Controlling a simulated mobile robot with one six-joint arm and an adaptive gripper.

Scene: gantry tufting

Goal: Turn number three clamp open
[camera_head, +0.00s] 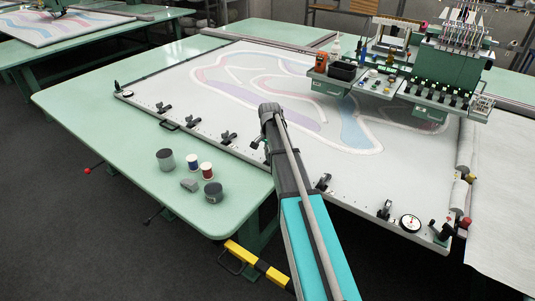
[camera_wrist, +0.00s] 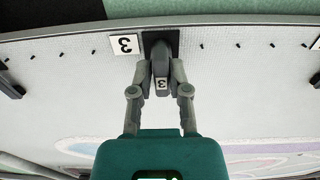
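The number three clamp (camera_wrist: 161,50) is a dark grey lever on a black base at the edge of a white frame. Its lever bears a small "3" tag, and a white label with an upside-down 3 (camera_wrist: 125,44) lies beside it. In the wrist view my gripper (camera_wrist: 161,67) has one finger on each side of the lever, and the fingertips look closed against it. I cannot tell there which clamp is number three.
The tufting frame (camera_head: 190,105) lies on a green table (camera_head: 100,107), with several more black clamps along its near edge. Spools and small pots (camera_head: 206,169) stand near the table corner. A green tufting head (camera_head: 445,65) is at the back right. A yellow-black bar (camera_head: 257,262) is low in front.

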